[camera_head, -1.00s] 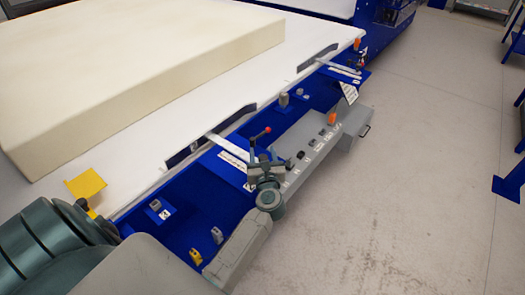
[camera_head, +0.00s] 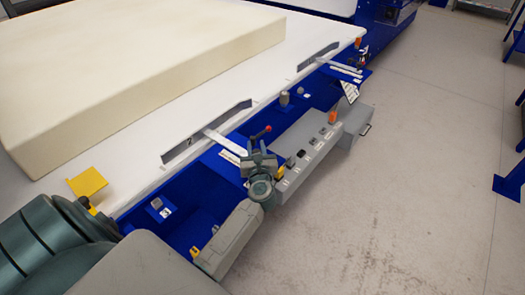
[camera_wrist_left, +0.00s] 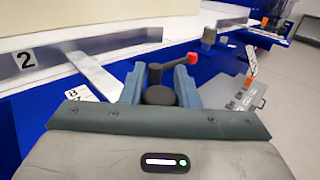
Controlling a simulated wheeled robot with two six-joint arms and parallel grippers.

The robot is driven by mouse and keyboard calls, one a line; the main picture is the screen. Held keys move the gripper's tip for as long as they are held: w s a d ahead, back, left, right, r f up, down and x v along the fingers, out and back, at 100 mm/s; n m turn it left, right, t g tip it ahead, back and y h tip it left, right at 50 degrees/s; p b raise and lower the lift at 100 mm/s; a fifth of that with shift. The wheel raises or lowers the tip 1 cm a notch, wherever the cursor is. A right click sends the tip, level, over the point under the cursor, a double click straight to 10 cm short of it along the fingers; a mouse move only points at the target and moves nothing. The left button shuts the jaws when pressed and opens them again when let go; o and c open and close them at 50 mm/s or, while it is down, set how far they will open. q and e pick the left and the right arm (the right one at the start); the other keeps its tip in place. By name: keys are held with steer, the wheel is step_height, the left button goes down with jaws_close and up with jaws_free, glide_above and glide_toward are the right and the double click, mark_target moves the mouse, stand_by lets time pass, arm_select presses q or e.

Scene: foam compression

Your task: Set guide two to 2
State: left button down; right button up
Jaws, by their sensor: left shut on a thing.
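Guide two is a grey fence (camera_head: 222,122) standing on the white bed, with a silver bar (camera_head: 228,145) running out over the blue frame. In the left wrist view the fence (camera_wrist_left: 115,42) carries a plate marked 2 (camera_wrist_left: 25,60). My left gripper (camera_head: 260,153) is at the outer end of the bar. Its fingers (camera_wrist_left: 160,85) are shut on a dark clamp knob (camera_wrist_left: 160,95) with a red-tipped lever (camera_wrist_left: 193,58). The scale at the bar is partly hidden and too small to read. My right gripper is not in view.
A large cream foam block (camera_head: 130,85) lies on the white bed (camera_head: 60,190) behind the fence. Another guide fence (camera_head: 318,56) stands farther along. A grey control box (camera_head: 310,145) is right of my gripper. A yellow bracket (camera_head: 88,182) is at the left.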

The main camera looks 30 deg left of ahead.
arm_select(q)
steer(key=shift+a, duration=0.7)
steer(key=c, duration=1.1)
jaws_free()
steer(key=shift+d, duration=0.1)
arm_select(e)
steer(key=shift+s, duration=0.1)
arm_select(q)
steer(key=shift+s+d+f, duration=0.1)
steer(key=shift+s+d, duration=0.2)
steer(key=b+v, duration=0.2)
steer(key=v, duration=0.7)
steer(key=shift+s+d, duration=0.3)
steer(key=shift+s, duration=0.05)
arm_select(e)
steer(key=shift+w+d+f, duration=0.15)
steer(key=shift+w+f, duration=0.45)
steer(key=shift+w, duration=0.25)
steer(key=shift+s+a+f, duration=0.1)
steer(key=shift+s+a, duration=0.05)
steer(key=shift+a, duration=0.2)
